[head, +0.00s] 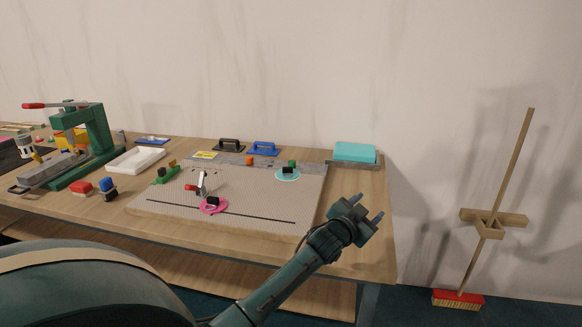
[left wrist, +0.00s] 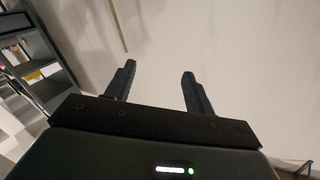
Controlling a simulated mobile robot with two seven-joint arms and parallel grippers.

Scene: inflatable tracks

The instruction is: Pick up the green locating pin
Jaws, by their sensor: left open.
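A small green piece (head: 291,163) shows at the back right of the grey board (head: 250,208), by a light teal disc (head: 287,175). A longer green piece (head: 166,174) with a dark part lies at the board's left edge. I cannot tell for sure which of them is the green locating pin. My left gripper (head: 368,207) is open and empty near the table's right front corner, right of the board and apart from both green pieces. In the left wrist view its open fingers (left wrist: 159,72) face a bare wall. My right gripper is not in view.
A pink ring (head: 213,205), a red-handled clamp (head: 200,186) and an orange piece (head: 249,161) are on the board. Black (head: 230,145) and blue (head: 264,148) handled tools stand behind. A green press (head: 95,140) is left; a broom (head: 497,220) leans right.

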